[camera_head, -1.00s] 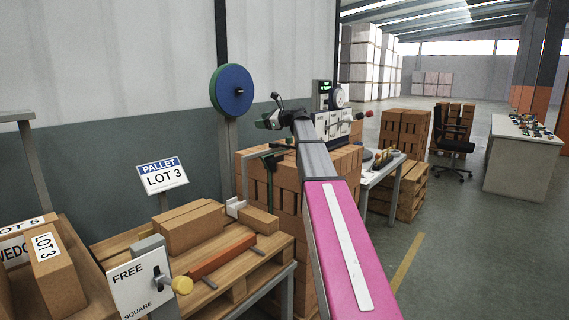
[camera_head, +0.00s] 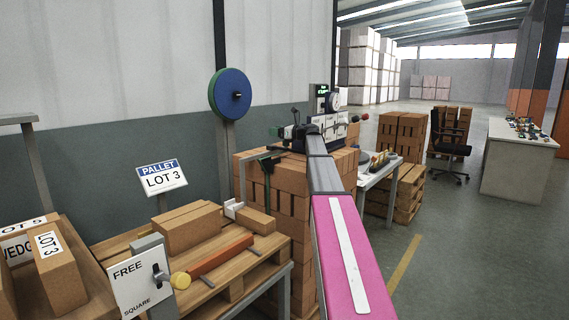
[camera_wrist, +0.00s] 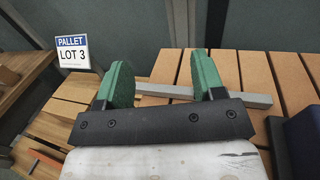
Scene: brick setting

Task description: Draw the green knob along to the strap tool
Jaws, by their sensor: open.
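My gripper (camera_wrist: 155,82) has two green-padded fingers standing wide apart, with nothing held between them. In the wrist view it is over the brick stack, and a grey bar (camera_wrist: 247,100) passes beyond the fingers. In the head view my gripper (camera_head: 290,132) is small and partly hidden by my arm above the stack. A green piece (camera_head: 267,162), possibly the knob, sits at the grey rail on the stack's left side, below and left of my gripper. I cannot make the knob out in the wrist view. A device with a dial (camera_head: 335,100), possibly the strap tool, stands behind the arm's end.
The brick stack (camera_head: 285,190) stands under my gripper. A blue reel (camera_head: 229,93) is on a post behind it. A white table (camera_head: 375,172) stands right.

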